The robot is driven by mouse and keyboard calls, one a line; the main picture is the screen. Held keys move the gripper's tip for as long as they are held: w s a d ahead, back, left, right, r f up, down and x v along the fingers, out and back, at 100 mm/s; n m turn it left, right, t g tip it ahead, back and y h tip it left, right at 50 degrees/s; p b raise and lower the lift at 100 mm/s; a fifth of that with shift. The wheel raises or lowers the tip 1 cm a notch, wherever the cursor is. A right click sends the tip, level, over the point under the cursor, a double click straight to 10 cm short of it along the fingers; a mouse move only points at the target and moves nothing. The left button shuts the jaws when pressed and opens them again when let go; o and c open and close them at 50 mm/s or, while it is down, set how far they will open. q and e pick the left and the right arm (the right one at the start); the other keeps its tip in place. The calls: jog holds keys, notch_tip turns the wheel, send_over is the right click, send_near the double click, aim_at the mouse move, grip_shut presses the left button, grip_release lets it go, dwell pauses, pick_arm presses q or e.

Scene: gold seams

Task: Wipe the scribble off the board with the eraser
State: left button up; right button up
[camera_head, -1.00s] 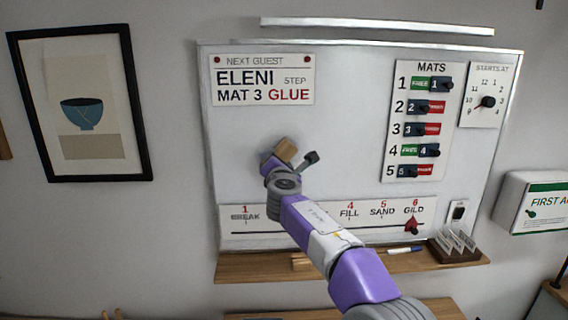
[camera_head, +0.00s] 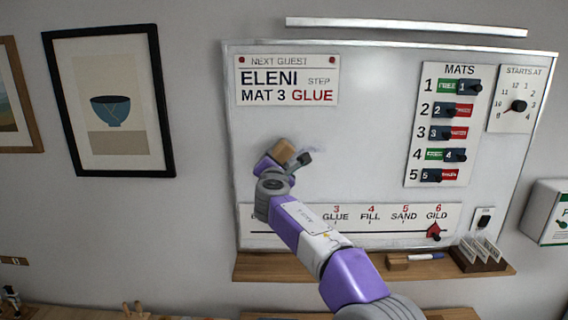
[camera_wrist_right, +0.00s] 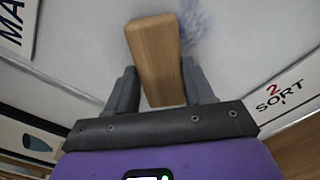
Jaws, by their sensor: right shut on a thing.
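My right gripper (camera_head: 285,160) is at the lower left of the whiteboard (camera_head: 370,120), shut on the wooden eraser (camera_head: 283,151). In the right wrist view the eraser (camera_wrist_right: 155,55) stands out between the two fingers (camera_wrist_right: 155,90), its far end at or very near the board face; contact cannot be told. A faint grey-blue scribble (camera_wrist_right: 194,20) shows just right of the eraser's far end there. My left gripper is not in view.
A wooden ledge (camera_head: 290,267) below the board holds a wooden block (camera_head: 397,263), a marker (camera_head: 425,256) and a card holder (camera_head: 478,256). The step strip (camera_head: 385,218) lies below the gripper, the guest sign (camera_head: 288,80) above. Mat labels (camera_head: 447,125) are right.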

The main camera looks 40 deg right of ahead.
jog(key=shift+r+p, duration=0.95)
jog(key=shift+r, duration=0.1)
jog(key=shift+s+d+f+b, duration=0.1)
jog(key=shift+s+d+b, duration=0.2)
jog(key=shift+s+d, duration=1.5)
jog(key=shift+d, duration=0.25)
jog(key=shift+s+d, duration=0.95)
jog(key=shift+d, duration=0.25)
jog(key=shift+s+d, duration=1.8)
jog(key=shift+d, duration=0.3)
jog(key=shift+s+d+p, duration=0.3)
jog(key=shift+s+d, duration=0.8)
jog(key=shift+d, duration=0.2)
jog(key=shift+s+d+p, duration=0.25)
jog(key=shift+s+d, duration=0.8)
jog(key=shift+d, duration=0.25)
jog(key=b+v, duration=0.1)
jog(key=v, duration=0.5)
jog(key=shift+b, duration=0.4)
